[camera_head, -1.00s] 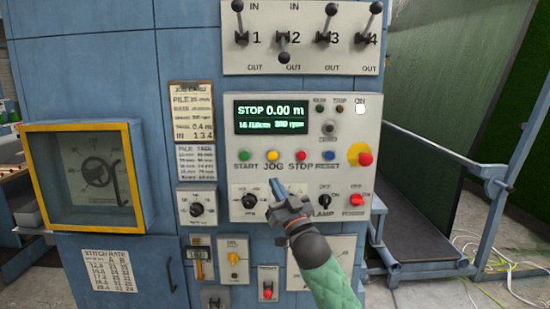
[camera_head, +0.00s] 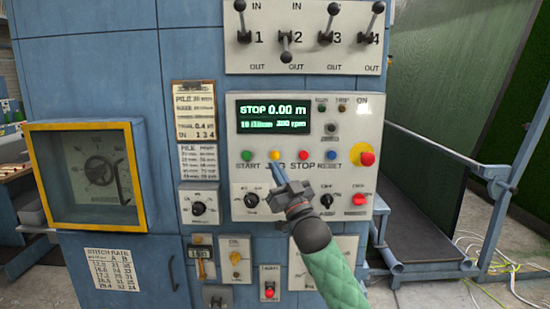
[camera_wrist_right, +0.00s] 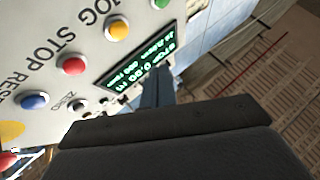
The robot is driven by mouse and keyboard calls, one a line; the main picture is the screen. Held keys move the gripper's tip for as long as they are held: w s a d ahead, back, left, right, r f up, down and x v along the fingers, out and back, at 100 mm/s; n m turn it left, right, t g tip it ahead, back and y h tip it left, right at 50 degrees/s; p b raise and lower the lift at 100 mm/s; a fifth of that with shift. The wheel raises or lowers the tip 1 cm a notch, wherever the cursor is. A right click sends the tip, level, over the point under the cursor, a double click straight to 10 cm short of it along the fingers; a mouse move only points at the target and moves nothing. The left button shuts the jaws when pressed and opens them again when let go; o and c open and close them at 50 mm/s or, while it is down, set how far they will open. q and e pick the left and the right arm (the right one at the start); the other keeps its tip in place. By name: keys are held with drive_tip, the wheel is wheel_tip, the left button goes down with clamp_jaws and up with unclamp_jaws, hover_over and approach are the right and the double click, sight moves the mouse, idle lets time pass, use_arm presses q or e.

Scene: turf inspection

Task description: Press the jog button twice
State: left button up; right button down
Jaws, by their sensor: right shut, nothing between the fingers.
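The yellow jog button (camera_head: 275,155) sits in the button row of the pale control panel (camera_head: 240,208), above the JOG label. It also shows at the top of the right wrist view (camera_wrist_right: 117,28). My right gripper (camera_head: 274,167) is shut and empty, its fingertips just below the jog button in the picture and over part of the JOG label. In the wrist view the fingertips (camera_wrist_right: 158,88) lie over the display side, apart from the button in the picture. I cannot tell whether they touch the panel. My left gripper is out of view.
A green start button (camera_head: 247,155), red stop button (camera_head: 303,155) and blue reset button (camera_head: 331,155) share the row. The display (camera_head: 273,114) reads STOP 0.00 m. A red emergency knob (camera_head: 367,159) sits right. Knobs and switches lie below; levers above.

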sight(275, 155)
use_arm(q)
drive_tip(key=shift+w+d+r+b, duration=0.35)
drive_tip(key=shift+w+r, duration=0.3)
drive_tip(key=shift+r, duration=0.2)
use_arm(e)
drive_tip(key=w, duration=0.6)
drive_tip(key=shift+w, duration=0.2)
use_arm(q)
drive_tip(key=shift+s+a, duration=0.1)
